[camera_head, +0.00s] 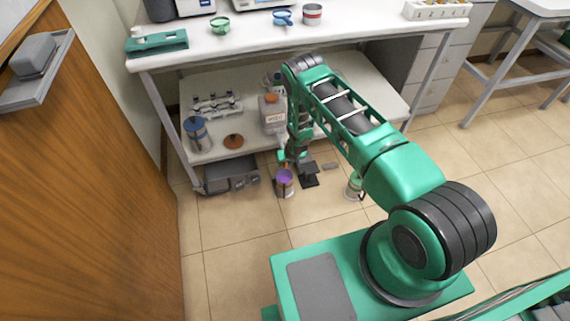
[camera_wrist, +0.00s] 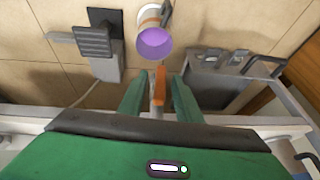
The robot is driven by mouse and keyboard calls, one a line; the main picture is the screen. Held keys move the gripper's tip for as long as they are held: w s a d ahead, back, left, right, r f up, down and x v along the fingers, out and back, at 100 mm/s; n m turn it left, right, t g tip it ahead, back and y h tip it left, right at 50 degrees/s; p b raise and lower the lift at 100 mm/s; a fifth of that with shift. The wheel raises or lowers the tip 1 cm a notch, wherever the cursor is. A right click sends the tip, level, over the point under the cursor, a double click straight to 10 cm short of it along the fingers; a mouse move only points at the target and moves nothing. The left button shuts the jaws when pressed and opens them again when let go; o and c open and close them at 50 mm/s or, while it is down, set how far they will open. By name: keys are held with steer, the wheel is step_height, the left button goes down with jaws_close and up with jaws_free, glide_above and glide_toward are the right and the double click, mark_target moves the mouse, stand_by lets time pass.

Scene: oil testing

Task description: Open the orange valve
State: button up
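The orange valve (camera_wrist: 160,86) is a narrow upright lever in the wrist view. It sits between the two green fingers of my gripper (camera_wrist: 160,92), with a gap on each side, so the gripper is open around it. In the head view my gripper (camera_head: 291,157) is low at the front edge of the lower shelf, and its fingers are partly hidden. A cup with purple contents (camera_head: 285,177) stands on the floor just in front; it also shows beyond the valve in the wrist view (camera_wrist: 154,42).
A white container with an orange cap (camera_head: 272,112) stands on the lower shelf (camera_head: 345,75). A black pedal-like stand (camera_head: 309,176) is beside the cup, and a green-rimmed container (camera_head: 354,186) stands to the right. A grey box (camera_head: 232,174) lies left.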

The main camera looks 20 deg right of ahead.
jaws_close()
steer(key=shift+h, duration=0.6)
jaws_free()
steer(key=v, duration=1)
steer(key=shift+r, duration=0.35)
